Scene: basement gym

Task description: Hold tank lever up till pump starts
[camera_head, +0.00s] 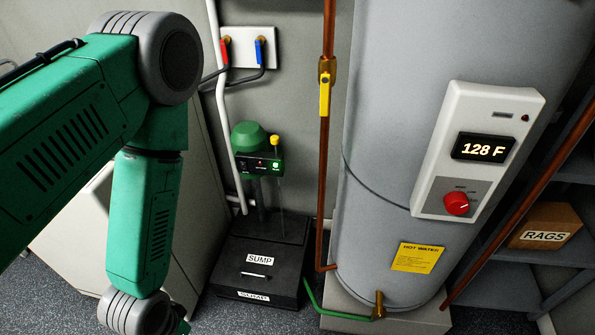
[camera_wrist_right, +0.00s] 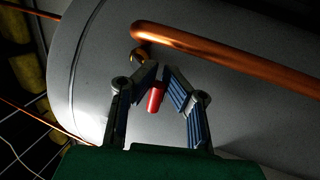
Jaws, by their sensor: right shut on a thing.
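In the right wrist view, a short red lever (camera_wrist_right: 156,97) sits below a brass fitting (camera_wrist_right: 140,56) on the grey tank (camera_wrist_right: 95,85). My right gripper (camera_wrist_right: 160,71) has its two blue-padded fingers converged on it and is shut on it. I cannot tell whether the lever is raised. In the head view the tank (camera_head: 385,110) stands upright right of centre. A green pump (camera_head: 250,138) stands on the black sump box (camera_head: 283,258), with a green control box (camera_head: 260,165) showing a small red light. My left arm fills the left side; its gripper is outside the frame.
A copper pipe with a yellow-handled valve (camera_head: 324,95) runs down beside the tank. A control panel (camera_head: 480,150) on the tank reads 128 F and has a red knob (camera_head: 456,203). A shelf with a RAGS box (camera_head: 545,227) stands at right. A thick copper pipe (camera_wrist_right: 235,60) passes above my right gripper.

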